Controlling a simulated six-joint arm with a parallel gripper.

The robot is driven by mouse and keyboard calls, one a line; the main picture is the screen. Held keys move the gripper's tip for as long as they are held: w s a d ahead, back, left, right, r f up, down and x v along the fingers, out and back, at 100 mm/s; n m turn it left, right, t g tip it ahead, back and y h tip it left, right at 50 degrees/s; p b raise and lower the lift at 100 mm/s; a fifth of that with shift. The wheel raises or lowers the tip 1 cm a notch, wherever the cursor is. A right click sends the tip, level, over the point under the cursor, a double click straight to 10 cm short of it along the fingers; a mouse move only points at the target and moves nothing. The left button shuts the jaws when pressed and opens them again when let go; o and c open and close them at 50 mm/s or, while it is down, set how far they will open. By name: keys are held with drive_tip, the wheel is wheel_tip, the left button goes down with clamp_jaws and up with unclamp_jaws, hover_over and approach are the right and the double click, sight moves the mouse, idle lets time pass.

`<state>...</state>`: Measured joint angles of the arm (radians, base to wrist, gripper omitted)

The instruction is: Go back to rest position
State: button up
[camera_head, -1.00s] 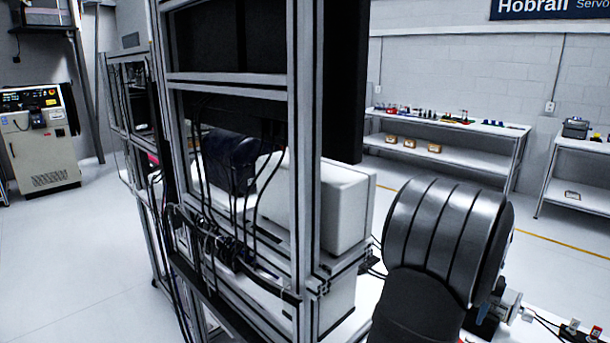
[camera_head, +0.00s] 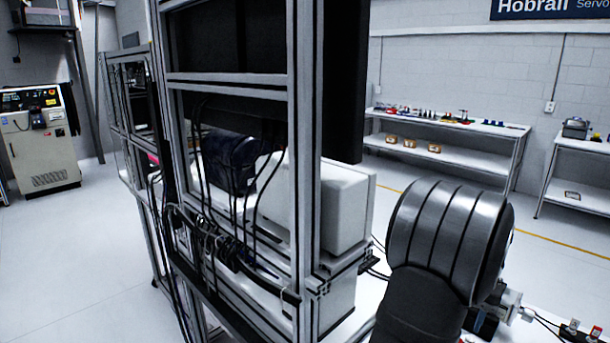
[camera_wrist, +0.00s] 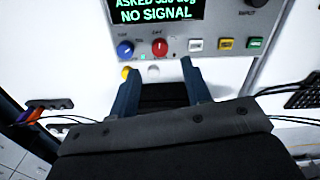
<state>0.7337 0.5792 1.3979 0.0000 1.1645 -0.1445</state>
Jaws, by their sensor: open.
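My gripper (camera_wrist: 157,82) shows in the wrist view with its two dark blue fingers apart and nothing between them. It points at the lower part of a grey test panel (camera_wrist: 215,70). The panel has a screen (camera_wrist: 155,9) reading "NO SIGNAL", a blue knob (camera_wrist: 125,48), a red knob (camera_wrist: 160,47) and several lit buttons (camera_wrist: 226,44). I cannot tell how far the fingertips are from the panel.
A metal frame cabinet (camera_head: 305,150) with hanging cables stands at the centre, close to my arm. A workbench (camera_head: 450,124) with small parts stands by the back wall. A beige machine (camera_head: 40,140) is at the far left. The floor between is open.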

wheel_tip(320, 180, down, 6)
drive_tip(key=shift+f, duration=0.25)
drive_tip(key=m, duration=0.5)
drive_tip(key=shift+r+m, duration=0.15)
drive_tip(key=shift+m, duration=0.15)
drive_tip(key=m, duration=0.6)
drive_tip(key=shift+r, duration=1.15)
